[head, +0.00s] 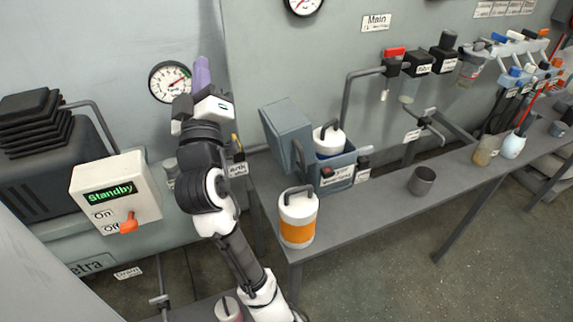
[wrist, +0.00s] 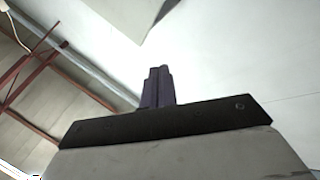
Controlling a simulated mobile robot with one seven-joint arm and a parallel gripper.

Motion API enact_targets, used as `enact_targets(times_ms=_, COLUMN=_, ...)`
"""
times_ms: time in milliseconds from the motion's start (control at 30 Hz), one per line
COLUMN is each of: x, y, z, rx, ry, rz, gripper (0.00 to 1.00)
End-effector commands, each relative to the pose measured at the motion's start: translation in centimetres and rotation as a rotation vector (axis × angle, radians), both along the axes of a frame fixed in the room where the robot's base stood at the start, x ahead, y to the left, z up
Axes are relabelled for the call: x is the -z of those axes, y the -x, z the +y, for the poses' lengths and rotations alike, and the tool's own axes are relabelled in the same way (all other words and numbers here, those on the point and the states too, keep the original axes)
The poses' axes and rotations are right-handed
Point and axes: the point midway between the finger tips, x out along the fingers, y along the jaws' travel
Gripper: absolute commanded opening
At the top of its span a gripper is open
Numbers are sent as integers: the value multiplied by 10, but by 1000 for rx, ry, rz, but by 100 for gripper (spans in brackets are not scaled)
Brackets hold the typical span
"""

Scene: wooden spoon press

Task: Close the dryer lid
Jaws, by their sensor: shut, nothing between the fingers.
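A blue-grey box (head: 345,163) stands on the long grey table, with a label on its front too small to read surely. It looks like the dryer. Its lid (head: 287,120) stands raised at the box's left, and a white canister with a dark handle (head: 328,137) shows inside. My gripper (head: 201,68) points up in the head view, left of the raised lid and apart from it. Its purple fingers are together and empty; they also show in the wrist view (wrist: 158,75), against a pale wall or ceiling.
A white and orange canister (head: 298,218) stands at the table's near left corner, in front of the box. A grey cup (head: 422,180) stands further right. A gauge (head: 170,82) is behind my gripper.

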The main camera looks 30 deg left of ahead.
Motion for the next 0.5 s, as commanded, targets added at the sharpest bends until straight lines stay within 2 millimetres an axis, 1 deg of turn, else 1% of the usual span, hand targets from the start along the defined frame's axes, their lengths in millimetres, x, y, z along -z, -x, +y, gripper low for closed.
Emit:
enact_targets(times_ms=33, x=-4, y=31, z=17, rx=-25, ry=11, rz=-62, gripper=0)
enact_targets(times_ms=67, x=-7, y=47, z=24, rx=-29, ry=21, rz=-98, gripper=0)
enact_targets(times_ms=100, x=-5, y=60, z=32, rx=-13, ry=44, rz=-129, gripper=0)
enact_targets(times_ms=133, x=-1, y=65, z=36, rx=11, ry=69, rz=-141, gripper=0)
enact_targets(times_ms=167, x=6, y=63, z=37, rx=51, ry=101, rz=-140, gripper=0)
enact_targets(times_ms=233, x=26, y=54, z=38, rx=158, ry=187, rz=-122, gripper=0)
enact_targets(times_ms=333, x=60, y=38, z=32, rx=338, ry=325, rz=-75, gripper=0)
enact_targets(times_ms=433, x=97, y=28, z=18, rx=539, ry=476, rz=-20, gripper=0)
enact_targets(times_ms=500, x=124, y=25, z=3, rx=701, ry=588, rz=28, gripper=0)
